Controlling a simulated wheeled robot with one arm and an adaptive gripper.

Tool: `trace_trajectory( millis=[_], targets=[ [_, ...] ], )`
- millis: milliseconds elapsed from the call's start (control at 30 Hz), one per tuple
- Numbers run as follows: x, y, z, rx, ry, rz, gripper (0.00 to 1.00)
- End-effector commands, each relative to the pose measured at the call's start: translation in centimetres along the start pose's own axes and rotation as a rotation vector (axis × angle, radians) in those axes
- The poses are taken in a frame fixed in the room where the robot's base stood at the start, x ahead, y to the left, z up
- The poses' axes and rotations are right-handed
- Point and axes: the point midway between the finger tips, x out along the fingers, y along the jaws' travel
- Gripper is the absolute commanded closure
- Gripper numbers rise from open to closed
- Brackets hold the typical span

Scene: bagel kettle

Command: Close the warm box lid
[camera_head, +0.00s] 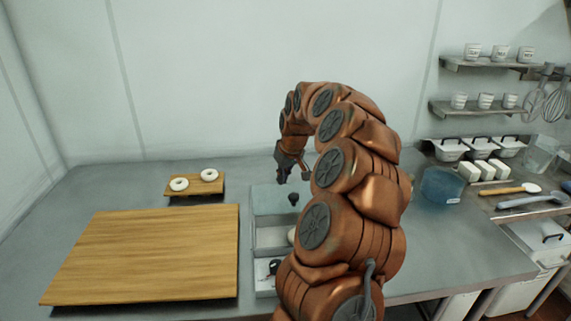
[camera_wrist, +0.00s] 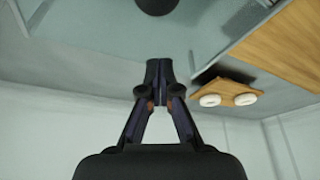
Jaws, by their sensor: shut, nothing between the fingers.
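The warm box (camera_head: 254,238) stands on the grey counter, partly hidden behind my arm. Its pale blue, see-through lid panel (camera_head: 268,200) covers the back part, while the front part is uncovered. A dark round knob (camera_head: 293,198) sits on the lid. A pale round item (camera_head: 291,236) lies inside the box, partly hidden. My gripper (camera_head: 292,178) is just behind and above the knob, apart from it. In the wrist view my gripper (camera_wrist: 158,72) is shut and empty, with the dark knob (camera_wrist: 157,4) at the top edge.
A large wooden board (camera_head: 150,255) lies left of the box. A small board (camera_head: 215,188) with two white rings is behind it and shows in the wrist view (camera_wrist: 226,88). The wall is behind.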

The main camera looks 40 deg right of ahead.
Motion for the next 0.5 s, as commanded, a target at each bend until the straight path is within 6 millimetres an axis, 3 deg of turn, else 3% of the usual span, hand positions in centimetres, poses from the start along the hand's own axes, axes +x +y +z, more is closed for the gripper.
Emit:
trace_trajectory(
  millis=[67, 500],
  targets=[
    [1.1, -0.1, 0.1, 0.000, -0.005, -0.002, 1.00],
    [0.3, 0.1, 3.4, 0.002, -0.003, -0.001, 1.00]
  ],
)
